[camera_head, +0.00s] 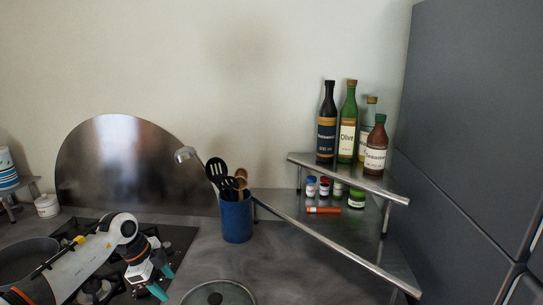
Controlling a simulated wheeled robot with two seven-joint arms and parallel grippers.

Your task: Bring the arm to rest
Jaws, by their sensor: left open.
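My left arm comes in from the lower left over the hob. Its gripper (161,281) is open, with two teal fingertips spread apart and nothing visible between them. It is above the right part of the hob, left of a pan lid. My right gripper is not in view.
A blue utensil pot (237,219) stands behind the glass lid (219,294). A two-tier corner shelf (335,240) holds several bottles (347,125) above and small jars (356,198) below. A dark pan (24,262) is at left. A grey cabinet (470,120) bounds the right.

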